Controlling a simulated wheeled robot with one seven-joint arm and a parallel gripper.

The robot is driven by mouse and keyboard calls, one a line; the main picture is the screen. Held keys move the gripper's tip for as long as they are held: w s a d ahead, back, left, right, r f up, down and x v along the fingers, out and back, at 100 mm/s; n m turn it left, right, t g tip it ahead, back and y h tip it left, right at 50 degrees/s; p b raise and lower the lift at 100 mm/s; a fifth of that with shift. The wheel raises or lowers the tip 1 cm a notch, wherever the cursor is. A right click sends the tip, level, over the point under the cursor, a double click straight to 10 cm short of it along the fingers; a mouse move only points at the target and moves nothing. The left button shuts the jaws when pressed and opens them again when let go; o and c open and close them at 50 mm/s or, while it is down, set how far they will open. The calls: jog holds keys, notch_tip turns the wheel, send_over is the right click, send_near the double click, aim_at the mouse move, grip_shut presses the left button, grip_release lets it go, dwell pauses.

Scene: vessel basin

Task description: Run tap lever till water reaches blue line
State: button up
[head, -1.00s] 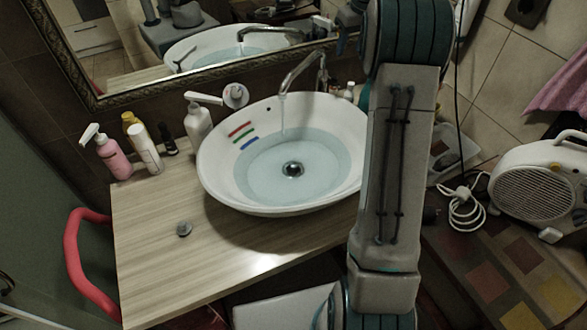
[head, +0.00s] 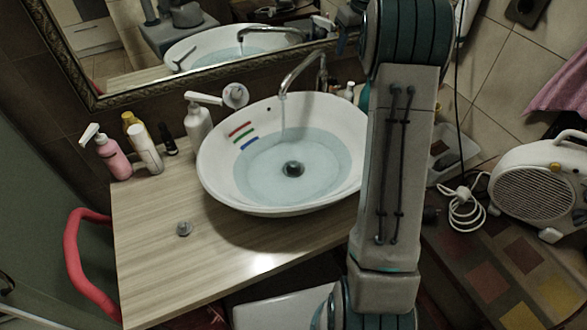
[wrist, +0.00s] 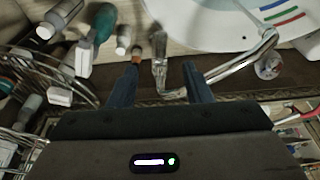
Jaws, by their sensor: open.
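The white oval basin (head: 215,170) holds clear bluish water (head: 262,172). Red, green and blue lines mark its inner left wall. The blue line (head: 250,144) is lowest, and the water's edge lies close to its lower side; whether they touch is hard to tell. A thin stream falls from the chrome tap (head: 300,68). In the wrist view, my gripper (wrist: 160,72) is open, its two dark fingers on either side of the chrome tap lever (wrist: 158,45). Contact with the lever cannot be told. In the head view my arm hides part of the basin's right side, and my gripper does not show.
A white pump bottle (head: 198,122) stands left of the basin, with a pink bottle (head: 113,158) farther left. A dark stopper (head: 183,229) lies on the wooden counter (head: 150,265). A white heater (head: 535,190) stands at right. Bottles crowd the wrist view's left side.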

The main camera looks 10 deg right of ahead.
jog(key=shift+f+b, duration=0.15)
jog(key=shift+b, duration=0.3)
jog(key=c, duration=0.9)
jog(key=shift+f+b, duration=0.15)
jog(key=shift+b, duration=0.65)
grip_shut()
jog(key=m+t+b, duration=0.1)
jog(key=t+b, duration=0.2)
jog(key=b, duration=0.2)
send_over(334, 84)
jog(key=f, duration=0.6)
jog(key=shift+s+d+f, duration=0.15)
jog(key=shift+s+f, duration=0.2)
jog(key=shift+f, duration=0.05)
notch_tip(334, 84, down, 2)
jog(key=shift+s+f, duration=0.15)
jog(key=shift+s+d+f+p, duration=0.1)
jog(key=shift+s+f+p, duration=0.1)
jog(key=shift+f, duration=0.25)
jog(key=shift+s+f+p, duration=0.1)
jog(key=shift+f+p, duration=0.05)
jog(key=shift+f, duration=0.3)
